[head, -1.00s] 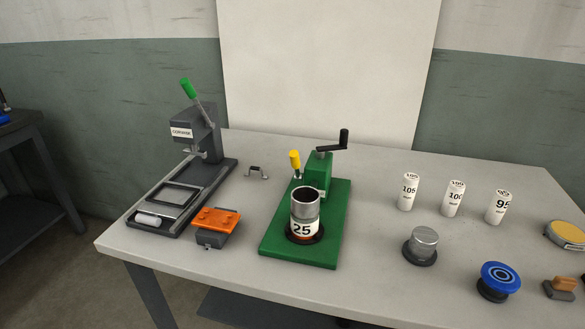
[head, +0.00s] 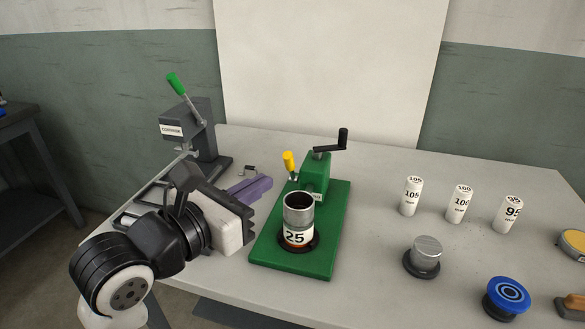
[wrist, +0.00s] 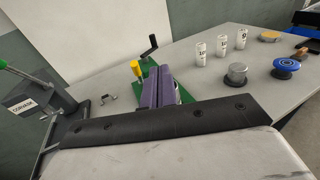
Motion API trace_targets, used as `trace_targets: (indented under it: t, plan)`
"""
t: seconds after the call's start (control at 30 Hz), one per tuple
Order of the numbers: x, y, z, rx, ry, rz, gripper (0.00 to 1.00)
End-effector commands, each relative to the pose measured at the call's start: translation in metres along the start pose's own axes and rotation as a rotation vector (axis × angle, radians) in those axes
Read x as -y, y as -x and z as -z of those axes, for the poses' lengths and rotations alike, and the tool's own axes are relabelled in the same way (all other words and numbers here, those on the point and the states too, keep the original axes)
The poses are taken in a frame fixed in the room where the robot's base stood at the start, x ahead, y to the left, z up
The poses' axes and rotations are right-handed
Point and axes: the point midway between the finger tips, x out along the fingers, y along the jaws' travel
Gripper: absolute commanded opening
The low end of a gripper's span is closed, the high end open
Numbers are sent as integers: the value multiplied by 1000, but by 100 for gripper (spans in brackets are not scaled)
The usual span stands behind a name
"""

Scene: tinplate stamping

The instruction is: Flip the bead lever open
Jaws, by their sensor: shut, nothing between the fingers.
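The bead lever, a short lever with a yellow grip (head: 289,162), stands tilted on the green machine (head: 316,173) with its green base plate (head: 333,225). A metal cylinder labelled 25 (head: 298,220) stands upright on that plate. My gripper (head: 262,184) is at the left of the green machine, its purple fingers closed together and empty. The fingertips are just left of the yellow grip and look apart from it in the head view. In the wrist view the purple fingers (wrist: 157,88) point toward the yellow grip (wrist: 136,68) and hide part of the green machine.
A grey press with a green-handled lever (head: 176,84) stands at the left, partly behind my arm. A black crank (head: 340,138) tops the green machine. White cylinders (head: 411,196), a metal knob (head: 425,255) and a blue round knob (head: 507,296) are at the right. Bare table lies between.

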Motion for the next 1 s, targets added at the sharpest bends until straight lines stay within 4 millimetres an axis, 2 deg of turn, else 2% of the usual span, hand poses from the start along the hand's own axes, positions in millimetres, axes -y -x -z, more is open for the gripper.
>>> trace_targets:
  t: [0.03,0.1,0.2,0.3,0.77,0.87,1.0]
  plan:
    - [-12,-2,16,-69,-12,-58,0]
    - [-26,-4,33,-148,-23,-125,0]
    - [-40,-2,51,-226,-32,-193,0]
    - [-48,-1,60,-267,-36,-229,0]
    - [-51,-4,62,-278,-35,-238,0]
    - [-53,-13,63,-277,-31,-236,0]
    - [-58,-36,70,-278,-32,-234,0]
